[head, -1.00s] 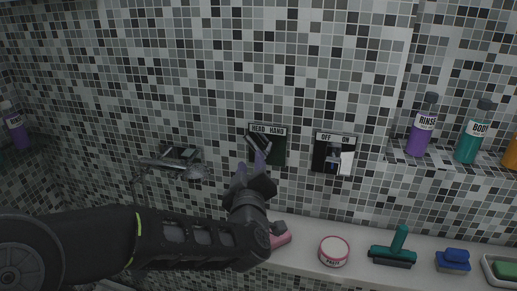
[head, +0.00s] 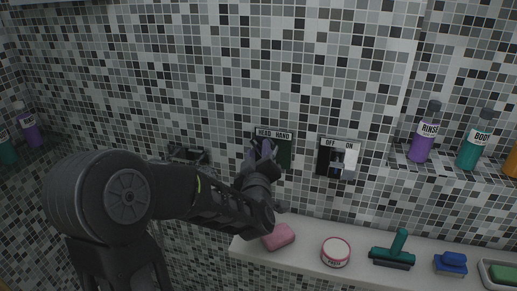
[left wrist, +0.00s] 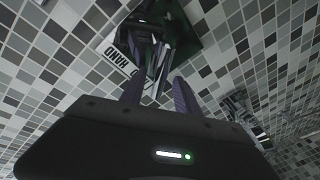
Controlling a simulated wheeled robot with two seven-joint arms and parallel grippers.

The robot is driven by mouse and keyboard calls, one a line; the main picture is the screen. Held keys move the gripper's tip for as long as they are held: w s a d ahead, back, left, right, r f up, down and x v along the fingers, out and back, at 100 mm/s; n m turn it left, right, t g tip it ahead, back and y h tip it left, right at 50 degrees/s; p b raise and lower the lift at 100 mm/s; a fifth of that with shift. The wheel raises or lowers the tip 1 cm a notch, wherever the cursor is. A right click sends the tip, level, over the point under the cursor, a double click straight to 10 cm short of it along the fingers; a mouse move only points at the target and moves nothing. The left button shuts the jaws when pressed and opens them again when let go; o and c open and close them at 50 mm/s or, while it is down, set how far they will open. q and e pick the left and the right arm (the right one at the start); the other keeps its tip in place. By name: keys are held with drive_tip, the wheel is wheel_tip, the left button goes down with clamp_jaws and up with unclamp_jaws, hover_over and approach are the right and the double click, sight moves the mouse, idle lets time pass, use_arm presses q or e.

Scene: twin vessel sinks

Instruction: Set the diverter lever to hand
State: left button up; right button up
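The diverter plate (head: 284,152) is dark green with a HEAD HAND label (head: 273,134) and is mounted on the tiled wall. In the left wrist view its label (left wrist: 127,58) and the grey diverter lever (left wrist: 161,62) show close up. My left gripper (head: 258,150) is at the plate, over its left, HEAD side. In the left wrist view its two purple fingers (left wrist: 158,92) are apart, with the lever between or just beyond their tips. I cannot tell whether they touch it. In the head view the gripper mostly hides the lever. My right gripper is not in view.
An OFF ON switch plate (head: 337,158) is close to the right. A wall fitting (head: 187,154) is to the left, partly behind my arm. Bottles (head: 425,132) stand on the right shelf.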

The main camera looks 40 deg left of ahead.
use_arm(q)
drive_tip(key=shift+w, duration=0.1)
drive_tip(key=shift+c, duration=0.5)
clamp_jaws()
idle(0.9)
